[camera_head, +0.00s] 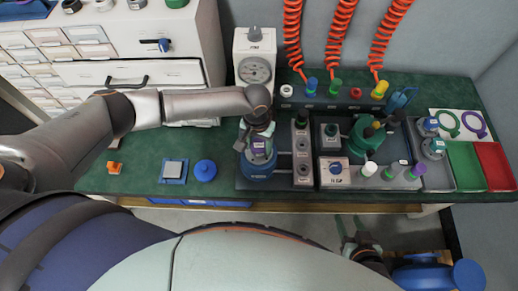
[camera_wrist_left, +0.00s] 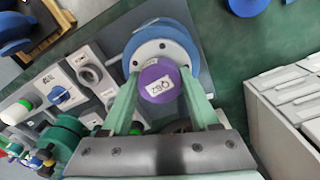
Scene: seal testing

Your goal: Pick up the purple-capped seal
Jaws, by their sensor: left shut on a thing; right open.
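The purple-capped seal (camera_wrist_left: 158,82), with a white label on its cap, is between the two green fingers of my left gripper (camera_wrist_left: 160,88) in the left wrist view. In the head view the seal's purple part (camera_head: 259,147) shows just under my left gripper (camera_head: 257,139). The gripper is shut on it. A round blue fixture (camera_head: 258,169) with a metal flange (camera_wrist_left: 136,57) is directly beneath the seal. I cannot tell whether the seal touches it. My right gripper (camera_head: 362,245) is open and empty, low in front of the bench.
A gauge (camera_head: 255,70) stands behind the fixture. A grey valve strip (camera_head: 302,165) and a panel with a blue knob (camera_head: 336,171) are to its right. Green (camera_head: 465,165) and red (camera_head: 493,165) trays lie at the far right. The green bench top (camera_head: 135,170) is mostly clear on the left.

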